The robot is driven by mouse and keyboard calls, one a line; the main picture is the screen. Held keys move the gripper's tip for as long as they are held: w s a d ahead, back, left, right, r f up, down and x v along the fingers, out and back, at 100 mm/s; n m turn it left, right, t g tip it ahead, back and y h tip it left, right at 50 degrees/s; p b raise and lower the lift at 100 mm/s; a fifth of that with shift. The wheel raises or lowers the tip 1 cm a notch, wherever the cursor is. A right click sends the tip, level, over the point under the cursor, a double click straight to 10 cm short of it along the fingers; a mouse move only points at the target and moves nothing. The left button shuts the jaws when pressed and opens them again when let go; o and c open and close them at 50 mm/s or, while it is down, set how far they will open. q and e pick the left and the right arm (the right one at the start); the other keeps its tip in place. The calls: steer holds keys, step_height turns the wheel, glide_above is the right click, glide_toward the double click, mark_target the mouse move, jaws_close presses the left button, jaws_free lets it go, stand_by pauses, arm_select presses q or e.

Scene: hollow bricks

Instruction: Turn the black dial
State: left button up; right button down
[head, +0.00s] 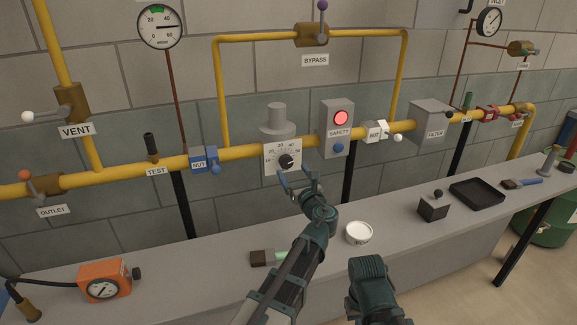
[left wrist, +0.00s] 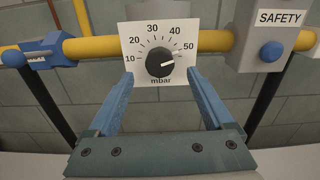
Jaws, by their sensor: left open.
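The black dial (left wrist: 160,62) is a round knob on a white plate (left wrist: 140,35) marked 10 to 50 mbar. Its white mark points right, a little below the 50. In the head view the dial (head: 287,161) sits below the yellow pipe, under a grey cylinder (head: 277,118). My left gripper (head: 295,178) is open just in front of and below the dial. In the left wrist view its two blue fingers (left wrist: 160,74) stand either side of the knob, with a gap on each side. No contact shows. My right gripper's fingers do not show.
The yellow pipe (head: 238,152) runs behind.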

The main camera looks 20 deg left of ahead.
mark_target(287, 164)
arm_select(q)
steer(key=shift+x, duration=2.55)
jaws_close()
